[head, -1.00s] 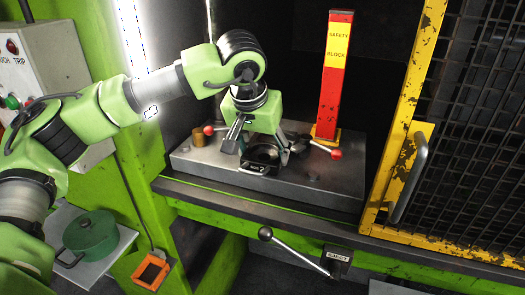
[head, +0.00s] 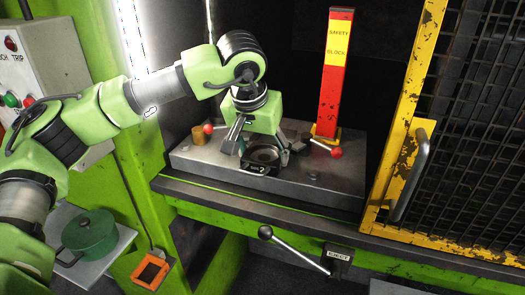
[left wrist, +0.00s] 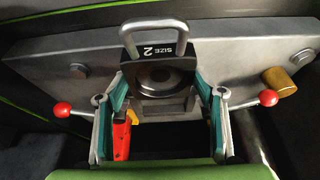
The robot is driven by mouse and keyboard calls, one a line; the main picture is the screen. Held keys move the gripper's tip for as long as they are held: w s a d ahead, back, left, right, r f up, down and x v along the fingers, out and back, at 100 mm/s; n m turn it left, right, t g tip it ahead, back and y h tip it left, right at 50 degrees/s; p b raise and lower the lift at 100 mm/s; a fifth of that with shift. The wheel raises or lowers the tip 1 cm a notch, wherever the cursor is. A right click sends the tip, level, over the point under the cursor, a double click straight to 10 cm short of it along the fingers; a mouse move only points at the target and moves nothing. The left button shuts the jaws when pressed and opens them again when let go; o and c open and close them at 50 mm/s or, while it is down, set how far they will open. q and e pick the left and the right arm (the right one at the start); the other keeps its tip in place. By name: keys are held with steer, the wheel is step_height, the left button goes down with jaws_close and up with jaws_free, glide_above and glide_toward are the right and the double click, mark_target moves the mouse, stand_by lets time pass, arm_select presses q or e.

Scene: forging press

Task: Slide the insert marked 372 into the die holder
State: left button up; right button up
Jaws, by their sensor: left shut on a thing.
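A dark insert (head: 262,168) with a round bore sits low on the grey press bed. My right gripper is not in view.
Red-knobbed levers flank the insert, one left (head: 208,129) and one right (head: 336,153). A red and yellow safety block (head: 336,85) stands behind on the right. A brass cylinder (head: 200,135) stands on the left. A yellow mesh guard (head: 410,150) and an eject lever (head: 295,250) are nearby.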

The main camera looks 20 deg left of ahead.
arm_select(q)
steer(key=o, duration=2)
steer(key=shift+r, duration=0.2)
steer(key=shift+c, duration=0.2)
steer(key=shift+o, duration=1)
steer(key=shift+s, duration=0.1)
steer(key=shift+s+f, duration=0.1)
steer(key=shift+f, duration=0.2)
steer(key=shift+r, duration=0.5)
steer(key=v, duration=1.1)
steer(key=shift+s+r, duration=0.2)
